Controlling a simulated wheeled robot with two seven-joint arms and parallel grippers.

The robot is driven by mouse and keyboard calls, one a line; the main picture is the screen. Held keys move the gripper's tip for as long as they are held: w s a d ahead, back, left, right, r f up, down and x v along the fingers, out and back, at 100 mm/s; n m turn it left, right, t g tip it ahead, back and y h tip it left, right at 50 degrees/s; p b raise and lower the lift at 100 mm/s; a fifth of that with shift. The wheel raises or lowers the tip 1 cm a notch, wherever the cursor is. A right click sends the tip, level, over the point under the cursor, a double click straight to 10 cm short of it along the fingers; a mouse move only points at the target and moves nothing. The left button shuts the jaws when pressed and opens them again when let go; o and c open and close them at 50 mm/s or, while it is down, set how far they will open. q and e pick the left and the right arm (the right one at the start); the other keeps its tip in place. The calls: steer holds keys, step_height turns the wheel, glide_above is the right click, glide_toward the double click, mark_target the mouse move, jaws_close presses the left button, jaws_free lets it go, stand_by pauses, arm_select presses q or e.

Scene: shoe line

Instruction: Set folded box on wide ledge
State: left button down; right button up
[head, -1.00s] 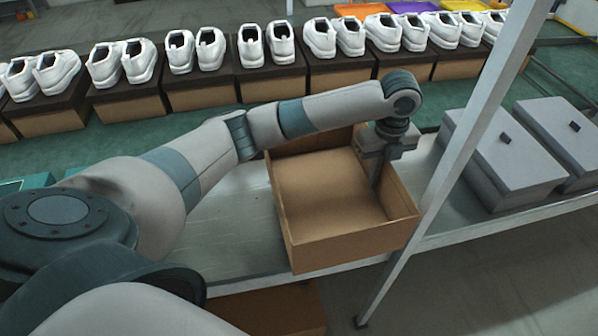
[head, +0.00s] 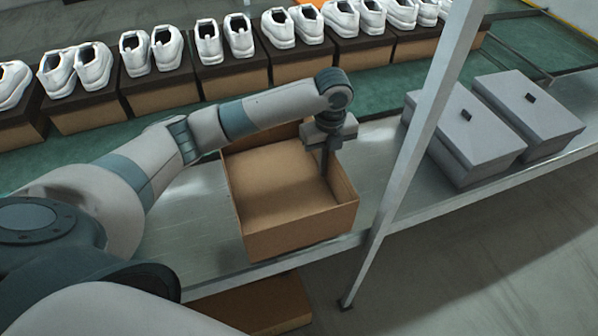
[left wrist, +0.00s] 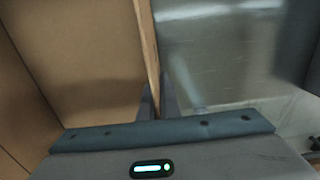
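The folded box (head: 300,225) is an open brown cardboard tray. It stands on the grey metal ledge (head: 195,225), close to the ledge's front edge. My left gripper (head: 327,168) points down at the box's right wall. In the left wrist view, its two fingers (left wrist: 157,100) lie on either side of the cardboard wall (left wrist: 148,50), with the wall between them and little gap. The box's inside looks empty; the arm hides part of its back wall. My right gripper is not in view.
A slanted metal post (head: 415,150) stands right of the box, at the ledge's front. Two grey lidded boxes (head: 475,145) sit beyond it. White shoes on cardboard boxes (head: 232,80) line the green conveyor (head: 385,88) behind. Another cardboard box (head: 265,303) lies below the ledge. Bare ledge shows left of the box.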

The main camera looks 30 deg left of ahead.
mark_target(302, 172)
arm_select(q)
steer(key=a+f, duration=0.1)
steer(key=a, duration=0.1)
steer(key=s+a+f+p, duration=0.1)
steer(key=a, duration=0.1)
steer(key=a+f, duration=0.1)
steer(key=a, duration=0.1)
steer(key=shift+s+f, duration=0.25)
steer(key=shift+f, duration=0.2)
step_height(302, 172, down, 3)
steer(key=shift+d+r+p, duration=0.1)
steer(key=shift+r+p, duration=0.05)
steer(key=shift+p, duration=0.65)
steer(key=shift+f, duration=0.65)
steer(key=c, duration=2)
jaws_free()
